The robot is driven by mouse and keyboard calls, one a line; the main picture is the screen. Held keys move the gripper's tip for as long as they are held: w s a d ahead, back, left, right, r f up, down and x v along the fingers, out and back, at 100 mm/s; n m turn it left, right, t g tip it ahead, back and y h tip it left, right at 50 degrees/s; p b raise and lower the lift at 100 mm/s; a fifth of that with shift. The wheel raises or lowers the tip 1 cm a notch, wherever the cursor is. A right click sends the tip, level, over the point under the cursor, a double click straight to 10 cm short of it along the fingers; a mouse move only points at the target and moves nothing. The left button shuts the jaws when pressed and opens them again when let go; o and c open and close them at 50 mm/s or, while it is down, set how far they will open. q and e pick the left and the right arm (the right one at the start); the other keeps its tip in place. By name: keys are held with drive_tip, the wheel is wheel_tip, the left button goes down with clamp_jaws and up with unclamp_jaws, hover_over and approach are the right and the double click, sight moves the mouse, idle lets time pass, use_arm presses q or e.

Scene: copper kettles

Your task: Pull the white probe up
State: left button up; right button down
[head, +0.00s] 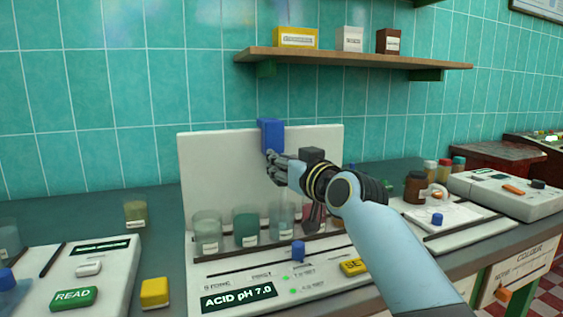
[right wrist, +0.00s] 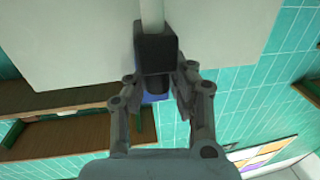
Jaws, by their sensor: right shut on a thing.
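In the right wrist view, a pale rod, the white probe (right wrist: 152,12), runs out of a black cap (right wrist: 156,48). The cap sits between the fingers of my right gripper (right wrist: 160,70), which is shut on it. In the head view my right gripper (head: 277,166) is in front of the white back panel (head: 225,155), above a row of glass beakers. The probe's rod is hard to make out there against the white panel. A blue block (head: 270,134) stands just above the fingers at the panel's top edge. My left gripper is not in view.
Beakers (head: 208,232) stand on the white instrument, whose display (head: 238,297) reads "ACID pH 7.0". A wooden shelf (head: 350,60) with three boxes hangs above. A brown bottle (head: 416,186) and another instrument (head: 510,192) are at right. A READ panel (head: 115,270) is at left.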

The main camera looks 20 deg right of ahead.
wheel_tip(320, 180, up, 7)
drive_tip(key=p, duration=0.5)
drive_tip(key=shift+r, duration=0.2)
drive_tip(key=shift+f, duration=0.15)
drive_tip(key=c, duration=1.1)
unclamp_jaws()
drive_tip(key=s, duration=0.4)
drive_tip(key=s+d, duration=0.1)
drive_tip(key=s, duration=0.3)
drive_tip(key=s+d, duration=0.1)
drive_tip(key=s, duration=0.3)
drive_tip(key=shift+d, duration=0.2)
